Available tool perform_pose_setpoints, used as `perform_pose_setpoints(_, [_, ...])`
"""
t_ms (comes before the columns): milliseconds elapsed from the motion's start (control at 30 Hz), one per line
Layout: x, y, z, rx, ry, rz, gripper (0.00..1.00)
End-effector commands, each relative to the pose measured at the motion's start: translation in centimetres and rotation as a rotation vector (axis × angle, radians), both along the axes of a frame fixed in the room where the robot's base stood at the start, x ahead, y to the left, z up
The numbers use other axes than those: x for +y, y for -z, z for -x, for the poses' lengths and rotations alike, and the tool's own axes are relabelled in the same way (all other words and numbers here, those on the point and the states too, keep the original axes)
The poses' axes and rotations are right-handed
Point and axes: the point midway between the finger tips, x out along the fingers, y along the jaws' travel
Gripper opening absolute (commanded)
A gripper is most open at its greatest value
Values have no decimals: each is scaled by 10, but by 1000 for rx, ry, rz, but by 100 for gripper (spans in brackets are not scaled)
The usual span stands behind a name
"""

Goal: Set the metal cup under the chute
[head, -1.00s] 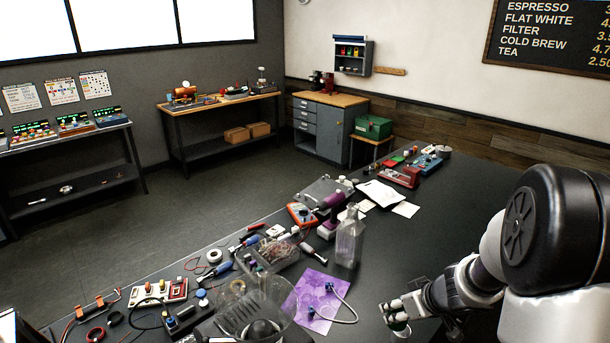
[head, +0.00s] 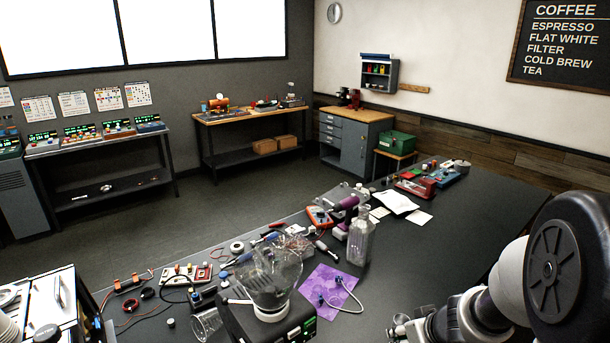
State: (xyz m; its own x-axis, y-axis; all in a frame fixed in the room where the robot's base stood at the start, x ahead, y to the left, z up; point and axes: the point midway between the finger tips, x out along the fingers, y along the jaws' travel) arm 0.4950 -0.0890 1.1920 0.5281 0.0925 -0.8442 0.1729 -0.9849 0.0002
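My gripper (head: 399,331) is at the bottom edge of the head view, right of centre, over the dark bench. Its fingers are small and partly cut off, so I cannot tell whether they are open or shut, or hold anything. I cannot make out the metal cup. A black machine (head: 262,329) with a clear hopper (head: 268,274) on top and a green-lit panel stands at the bottom centre, left of my gripper. It looks like a grinder; its chute cannot be made out.
A clear glass (head: 206,326) is beside the black machine. A steel machine (head: 62,292) stands at left.

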Motion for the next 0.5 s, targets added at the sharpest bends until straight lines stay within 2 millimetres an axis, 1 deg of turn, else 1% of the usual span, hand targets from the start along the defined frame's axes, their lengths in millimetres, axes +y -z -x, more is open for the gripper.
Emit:
perform_pose_setpoints(33, [14,-5,1,-2,11,1,17])
perform_pose_setpoints(167, [44,-13,6,-2,66,1,17])
perform_pose_setpoints(267, [70,-21,10,-3,113,0,17])
perform_pose_setpoints(500, [90,-27,13,0,164,1,17])
